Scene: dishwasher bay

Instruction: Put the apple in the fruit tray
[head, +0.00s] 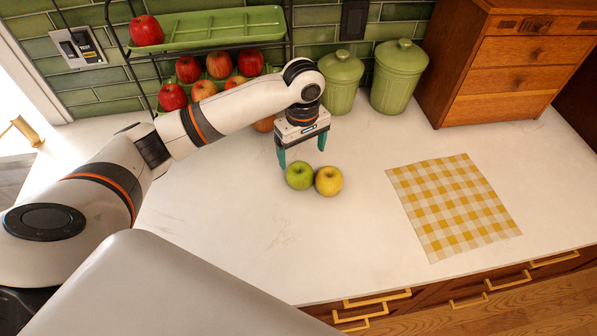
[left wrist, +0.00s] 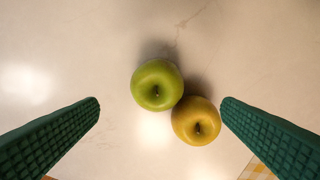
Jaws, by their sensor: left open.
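A green apple (head: 299,176) and a yellow apple (head: 328,180) sit side by side on the white counter, touching or nearly so. My left gripper (head: 302,152) points down just behind and above them, open and empty. In the left wrist view, the green apple (left wrist: 157,84) lies between the spread teal fingers (left wrist: 161,104), and the yellow apple (left wrist: 196,121) is below right of it, near the right finger. A green tray (head: 215,30) forms the rack's upper tier, with one red apple (head: 146,31) at its left end. My right gripper is not in view.
Several red apples (head: 219,65) fill the black wire rack's lower tier, partly hidden by my left arm. Two green lidded canisters (head: 399,76) and a wooden drawer chest (head: 505,65) stand at the back. A yellow checked cloth (head: 453,206) lies at right. The front counter is clear.

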